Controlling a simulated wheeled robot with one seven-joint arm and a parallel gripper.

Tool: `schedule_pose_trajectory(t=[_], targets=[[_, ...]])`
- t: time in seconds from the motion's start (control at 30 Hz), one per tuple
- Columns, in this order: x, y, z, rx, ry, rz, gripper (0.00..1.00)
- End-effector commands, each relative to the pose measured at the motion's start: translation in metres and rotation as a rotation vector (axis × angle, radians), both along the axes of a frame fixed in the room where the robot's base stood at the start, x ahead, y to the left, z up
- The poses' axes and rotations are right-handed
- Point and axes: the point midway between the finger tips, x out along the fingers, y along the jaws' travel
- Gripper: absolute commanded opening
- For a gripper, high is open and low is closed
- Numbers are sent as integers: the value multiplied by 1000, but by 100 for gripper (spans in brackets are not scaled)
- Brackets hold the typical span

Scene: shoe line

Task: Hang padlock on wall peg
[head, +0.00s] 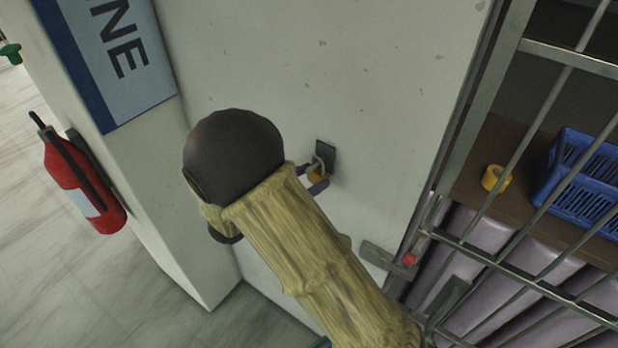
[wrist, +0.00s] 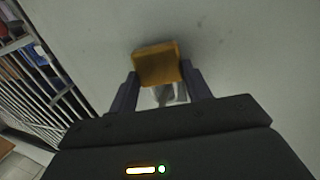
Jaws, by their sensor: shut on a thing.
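The padlock (head: 319,174) has a brass-orange body and a pale grey shackle. My gripper (head: 309,179) is shut on its body, close to the pale wall. The peg is not distinguishable there.
A metal cage door with a latch and red knob (head: 409,259) is at the right. Behind its bars are a yellow tape roll (head: 496,178) and a blue crate (head: 583,180). A red fire extinguisher (head: 82,180) hangs at the left. The wall around the peg is bare.

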Motion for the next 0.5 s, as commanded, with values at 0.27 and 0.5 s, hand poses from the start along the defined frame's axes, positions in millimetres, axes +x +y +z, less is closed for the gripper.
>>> schedule_pose_trajectory(t=[0.27, 0.5], targets=[[0, -1, 0, 0, -1, -2, 60], [0, -1, 0, 0, 0, -2, 74]])
